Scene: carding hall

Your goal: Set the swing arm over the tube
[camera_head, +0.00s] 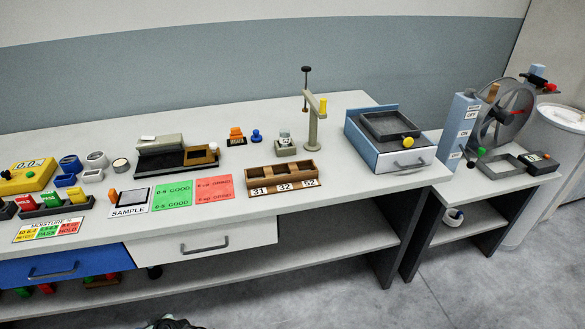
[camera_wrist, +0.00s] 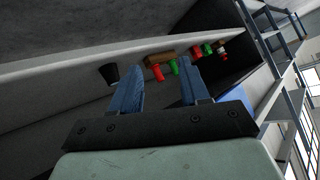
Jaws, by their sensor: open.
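The swing arm (camera_head: 317,101) is a beige bar on top of an upright post on the bench in the head view. A thin rod with a black knob (camera_head: 306,69) rises at one end, and a yellow piece is near the post. What looks like the tube (camera_head: 285,136) is a small pale cylinder in a grey block, left of the post. The arm's rod end appears above and to the right of it; I cannot tell the exact alignment. My gripper (camera_wrist: 160,88) is open and empty in the wrist view, facing the lower shelf, away from both.
A wooden tray (camera_head: 284,179) marked 31, 32, 52 stands in front of the tube. A blue drawer box (camera_head: 391,153) is to the right. The wrist view shows a black cup (camera_wrist: 109,73) and several red and green pieces on the shelf. Bench space behind the post is clear.

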